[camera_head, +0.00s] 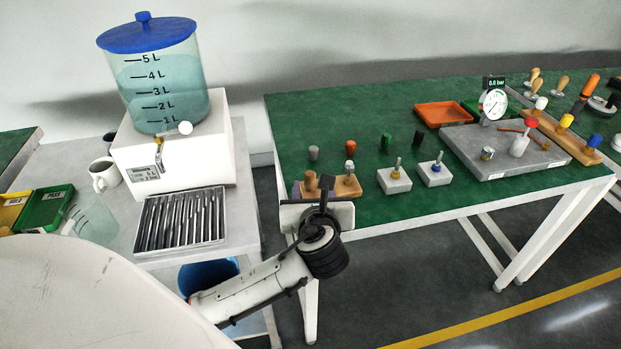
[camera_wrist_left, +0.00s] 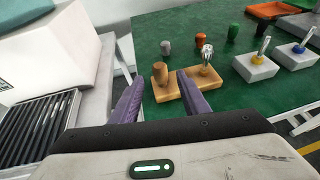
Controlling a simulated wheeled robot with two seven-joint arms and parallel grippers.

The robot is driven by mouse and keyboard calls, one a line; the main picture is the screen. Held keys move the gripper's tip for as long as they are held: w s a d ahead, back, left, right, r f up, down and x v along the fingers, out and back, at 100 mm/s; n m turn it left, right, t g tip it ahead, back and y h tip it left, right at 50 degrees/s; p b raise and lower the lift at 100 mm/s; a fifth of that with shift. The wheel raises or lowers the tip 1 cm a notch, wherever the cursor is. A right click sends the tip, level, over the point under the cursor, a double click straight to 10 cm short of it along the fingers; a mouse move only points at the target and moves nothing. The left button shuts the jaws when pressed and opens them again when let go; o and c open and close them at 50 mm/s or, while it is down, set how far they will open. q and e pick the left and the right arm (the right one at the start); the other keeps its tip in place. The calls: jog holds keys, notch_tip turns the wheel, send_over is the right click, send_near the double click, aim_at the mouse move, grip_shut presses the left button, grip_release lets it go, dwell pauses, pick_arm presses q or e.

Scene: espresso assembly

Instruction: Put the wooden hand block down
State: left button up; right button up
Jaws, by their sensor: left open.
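The wooden hand block (camera_head: 347,187) is a small tan board at the front left corner of the green table. It also shows in the wrist view (camera_wrist_left: 167,93). It appears to rest flat on the table. A brown wooden peg (camera_wrist_left: 160,73) and a silver-topped part (camera_wrist_left: 206,60) stand on it. My left gripper (camera_head: 311,188) is open at the block. In the wrist view its purple fingers (camera_wrist_left: 160,80) are spread apart, with the brown peg between them. The right finger hides part of the block. I cannot tell whether either finger touches it. My right gripper is out of view.
Grey, orange, green and black knobs stand behind the block on the green table (camera_head: 290,125). Two pale blocks (camera_head: 394,181) with tools stand to its right. A slotted dark tray (camera_head: 181,222) and a water dispenser stand on the left bench. A floor gap separates the two.

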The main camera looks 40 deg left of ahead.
pick_arm(q)
jog(key=shift+v, duration=2.05)
